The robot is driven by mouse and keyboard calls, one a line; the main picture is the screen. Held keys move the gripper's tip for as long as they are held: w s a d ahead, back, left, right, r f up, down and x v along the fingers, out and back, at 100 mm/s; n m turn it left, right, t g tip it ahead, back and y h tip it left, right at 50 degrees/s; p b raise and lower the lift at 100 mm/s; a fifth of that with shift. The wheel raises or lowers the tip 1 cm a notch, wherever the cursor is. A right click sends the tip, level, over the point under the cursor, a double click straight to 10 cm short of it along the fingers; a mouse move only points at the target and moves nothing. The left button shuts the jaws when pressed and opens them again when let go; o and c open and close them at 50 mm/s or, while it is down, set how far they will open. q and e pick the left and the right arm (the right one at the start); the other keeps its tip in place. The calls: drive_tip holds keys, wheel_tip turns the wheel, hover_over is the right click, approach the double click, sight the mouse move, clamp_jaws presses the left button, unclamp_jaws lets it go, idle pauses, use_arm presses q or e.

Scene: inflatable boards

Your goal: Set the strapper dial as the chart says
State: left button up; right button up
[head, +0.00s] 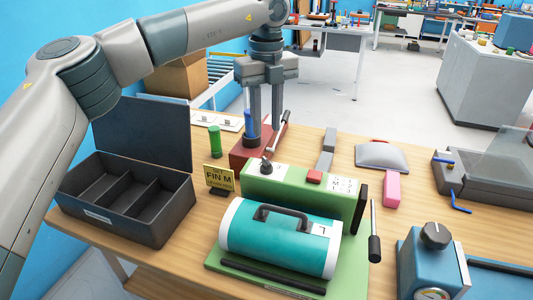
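A green strapper housing (300,190) stands on the table behind a teal roll (280,235) with a black handle and a white label. A dark knob, seemingly the dial (266,167), sits on the left of the housing's top; its setting is too small to read. A white chart (343,185) with small dark marks is on the right of the top; I cannot read it fully. My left gripper (265,132) points down behind the dial, fingers apart, over a dark red block (243,150) with a lever. It is apart from the dial. My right gripper is out of view.
A yellow "FIN M" card (219,177) and a green cylinder (215,141) stand left of the housing. An open dark compartment box (123,225) is at the left. A blue unit (434,265) with knob and gauge is at lower right. A pink block (392,188) lies right.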

sight(267, 160)
use_arm(q)
wheel_tip(267, 160, down, 8)
drive_tip(key=shift+f+p, duration=0.2)
drive_tip(key=shift+p, duration=0.6)
drive_tip(key=shift+f, duration=0.85)
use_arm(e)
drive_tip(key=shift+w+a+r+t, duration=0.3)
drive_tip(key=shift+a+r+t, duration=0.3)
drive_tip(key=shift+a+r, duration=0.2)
use_arm(q)
clamp_jaws()
